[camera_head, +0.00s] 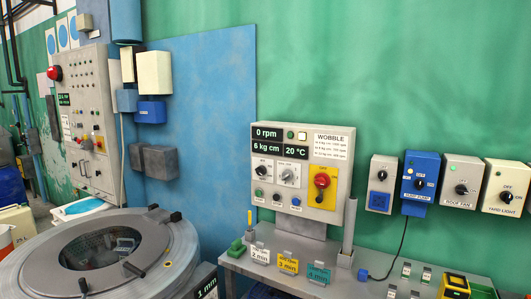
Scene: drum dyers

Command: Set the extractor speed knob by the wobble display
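The control panel (342,173) stands upright on the bench against the green wall. Its displays read "0 rpm" (268,133), "6 kg cm" (267,147) and "20 °C" (295,152). A white card headed WOBBLE (332,146) sits at its upper right; its small lines are hard to read. Below are a black-pointer knob (262,171), a grey dial knob (288,174) and a red switch on yellow (321,181). The knob labels are too small to read, so I cannot tell which sets speed. Neither of my grippers is in view.
A round drum machine (182,250) with a dark glass lid stands at the left. Several numbered tags, including a yellow one (288,263), line the bench front. Blue (420,176) and grey (461,181) switch boxes hang at right. A grey post (348,225) flanks the panel.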

